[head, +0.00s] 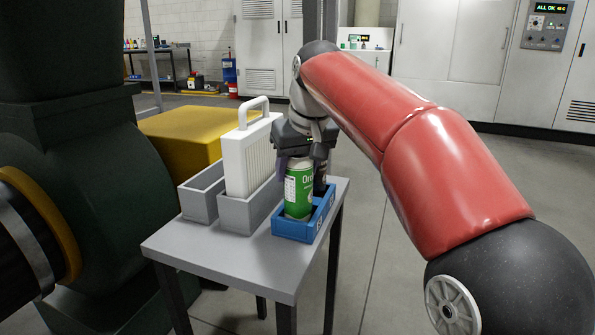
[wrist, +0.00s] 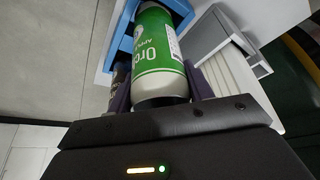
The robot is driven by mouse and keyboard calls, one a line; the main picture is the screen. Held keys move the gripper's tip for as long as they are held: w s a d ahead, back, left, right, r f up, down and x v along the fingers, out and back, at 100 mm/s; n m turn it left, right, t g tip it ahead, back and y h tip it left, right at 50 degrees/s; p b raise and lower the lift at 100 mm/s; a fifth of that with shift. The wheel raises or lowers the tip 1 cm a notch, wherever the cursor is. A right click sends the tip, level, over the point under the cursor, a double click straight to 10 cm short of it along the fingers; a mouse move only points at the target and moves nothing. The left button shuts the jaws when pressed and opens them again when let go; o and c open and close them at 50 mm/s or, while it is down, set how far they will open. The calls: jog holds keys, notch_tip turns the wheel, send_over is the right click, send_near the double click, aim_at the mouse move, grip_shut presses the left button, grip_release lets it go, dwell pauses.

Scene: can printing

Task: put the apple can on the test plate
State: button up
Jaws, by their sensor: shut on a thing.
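The apple can (head: 299,190) is green and white, with "Or…" lettering, and stands upright at the blue tray (head: 292,228) on the grey table. In the wrist view the can (wrist: 158,55) shows part of the word "Apple". My gripper (head: 300,160) is above the tray, shut on the upper part of this can. Its purple fingers sit on either side of the can in the wrist view (wrist: 160,88). The can's base is low at the tray; I cannot tell whether it touches the tray floor. I cannot make out a test plate in either view.
A dark can (head: 321,176) stands close behind the apple can. Left of the tray are a grey bin (head: 238,213) with a white handled panel (head: 246,160), and another grey bin (head: 199,205). The table's (head: 195,243) front left is bare. A large dark machine stands left.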

aim_at(305, 156)
jog(key=shift+f, duration=0.15)
jog(key=shift+f, duration=0.15)
jog(key=o, duration=0.9)
jog(key=shift+o, duration=0.2)
jog(key=shift+b, duration=0.6)
jog(key=p+v, duration=0.2)
jog(key=v, duration=0.5)
jog(key=shift+d, duration=0.1)
jog(key=shift+s+d+r+p, duration=0.1)
jog(key=shift+s+r+p, duration=0.2)
jog(key=shift+r, duration=0.1)
